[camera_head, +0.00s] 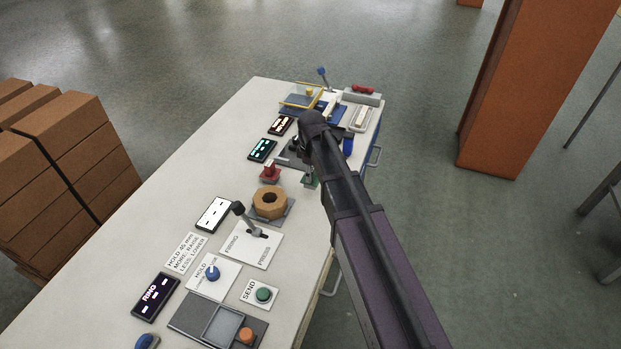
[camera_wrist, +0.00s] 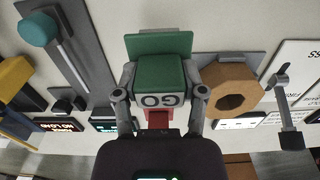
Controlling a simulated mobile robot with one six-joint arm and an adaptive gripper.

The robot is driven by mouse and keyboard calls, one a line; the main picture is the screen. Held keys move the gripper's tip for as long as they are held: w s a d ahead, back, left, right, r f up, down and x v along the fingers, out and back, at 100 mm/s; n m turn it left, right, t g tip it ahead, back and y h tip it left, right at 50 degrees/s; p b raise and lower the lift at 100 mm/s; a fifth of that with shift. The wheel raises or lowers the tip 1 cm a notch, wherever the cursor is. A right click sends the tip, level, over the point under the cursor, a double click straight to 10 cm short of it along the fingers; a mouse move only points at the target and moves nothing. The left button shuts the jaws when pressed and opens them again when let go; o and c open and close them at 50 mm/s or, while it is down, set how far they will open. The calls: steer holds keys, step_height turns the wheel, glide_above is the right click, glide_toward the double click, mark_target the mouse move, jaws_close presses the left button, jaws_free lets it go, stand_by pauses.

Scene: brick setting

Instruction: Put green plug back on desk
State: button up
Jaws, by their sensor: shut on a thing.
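The green plug (camera_wrist: 158,75) fills the middle of the wrist view, a block with a wider green plate and a pale face marked "GO", upside down in this view. My gripper (camera_wrist: 160,95) is shut on it, one finger on each side. In the head view a small part of the green plug (camera_head: 312,183) shows beside my arm, close to the right edge of the white desk (camera_head: 130,245). My arm hides most of the gripper there. Whether the plug touches the desk or hangs just above it, I cannot tell.
A red plug (camera_head: 269,173) stands left of the green one. A wooden hexagonal ring (camera_head: 270,203) and a lever panel (camera_head: 252,245) are nearer. Blue and yellow fixtures (camera_head: 305,100) crowd the far end. The desk's left strip is clear. Stacked boxes (camera_head: 75,150) stand left.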

steer(key=shift+w+a, duration=0.1)
steer(key=shift+w, duration=0.45)
steer(key=shift+w+f+b, duration=0.15)
steer(key=shift+f+b, duration=0.25)
step_height(320, 180, down, 3)
steer(key=b, duration=0.3)
steer(key=shift+f, duration=0.1)
steer(key=o, duration=1.2)
steer(key=shift+c, duration=0.2)
steer(key=shift+r, duration=0.2)
step_height(320, 180, up, 12)
steer(key=p, duration=1.2)
